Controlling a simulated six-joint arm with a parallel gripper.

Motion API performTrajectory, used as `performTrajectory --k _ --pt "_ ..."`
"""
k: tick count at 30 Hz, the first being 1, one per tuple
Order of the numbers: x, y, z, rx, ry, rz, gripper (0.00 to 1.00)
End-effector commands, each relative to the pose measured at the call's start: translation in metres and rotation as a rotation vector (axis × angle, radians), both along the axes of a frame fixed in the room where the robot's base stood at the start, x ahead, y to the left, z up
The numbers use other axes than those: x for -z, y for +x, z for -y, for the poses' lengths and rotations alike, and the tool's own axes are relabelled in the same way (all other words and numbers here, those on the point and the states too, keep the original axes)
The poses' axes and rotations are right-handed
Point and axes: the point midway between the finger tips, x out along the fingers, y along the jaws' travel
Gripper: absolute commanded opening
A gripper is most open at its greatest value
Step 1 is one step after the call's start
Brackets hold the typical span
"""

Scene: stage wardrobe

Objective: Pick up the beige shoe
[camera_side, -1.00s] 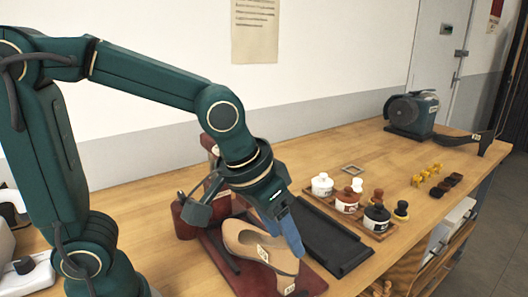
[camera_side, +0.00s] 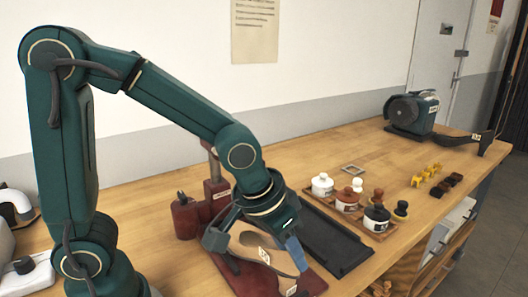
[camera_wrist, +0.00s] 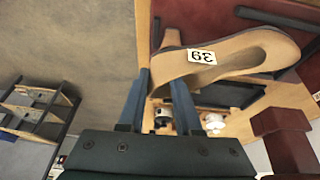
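The beige shoe (camera_side: 250,240) with a white number label lies on a dark red board (camera_side: 312,284) at the front of the bench. My gripper (camera_side: 298,258) is low over the shoe, its blue finger beside the shoe's right-hand end in the side view. In the wrist view the shoe (camera_wrist: 245,55) shows its "39" label and its heel. The two blue fingers (camera_wrist: 161,78) stand apart, with one end of the shoe between or just beyond their tips. I cannot tell whether they touch it. My wrist hides part of the shoe in the side view.
A black tray (camera_side: 335,250) lies close to the right of the board. A dark red stand (camera_side: 187,217) is behind my gripper. Labelled pots (camera_side: 347,199) stand on a wooden rack further right. A green machine (camera_side: 412,112) is at the back.

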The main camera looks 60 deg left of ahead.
Motion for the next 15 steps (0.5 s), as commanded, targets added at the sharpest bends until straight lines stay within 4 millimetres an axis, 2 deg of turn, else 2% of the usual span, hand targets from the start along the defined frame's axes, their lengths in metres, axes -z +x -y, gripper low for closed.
performTrajectory --k 10,15 --pt "-0.002 0.000 0.000 0.000 0.000 0.001 0.00" --pt "-0.013 0.001 0.000 0.000 0.000 0.005 0.00"
